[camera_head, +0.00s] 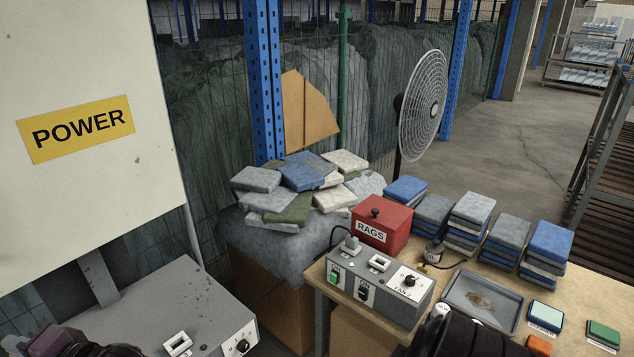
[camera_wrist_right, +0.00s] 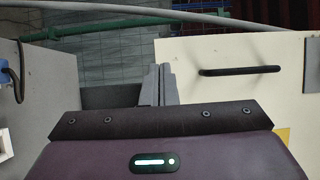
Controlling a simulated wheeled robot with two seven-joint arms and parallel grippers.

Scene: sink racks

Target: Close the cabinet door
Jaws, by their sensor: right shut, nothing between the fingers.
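A white cabinet panel (camera_head: 90,200) with a yellow POWER label (camera_head: 77,129) fills the left of the head view. In the right wrist view a pale door panel (camera_wrist_right: 215,100) with a black bar handle (camera_wrist_right: 240,70) stands at the right, with part of a yellow label at its lower edge. My right gripper (camera_wrist_right: 159,78) is shut and empty, its fingertips beside or in front of that panel's left edge, left of the handle. I cannot tell whether they touch it. The door's hinge side and opening angle are not clear. My left gripper's fingers do not show.
A grey switch box (camera_head: 165,310) sits below the panel. A workbench (camera_head: 560,262) at the right holds a red rags box (camera_head: 382,222), a control box (camera_head: 395,300), a tray and folded rags. A fan (camera_head: 422,108) stands behind. Dark parts of my arms show along the bottom.

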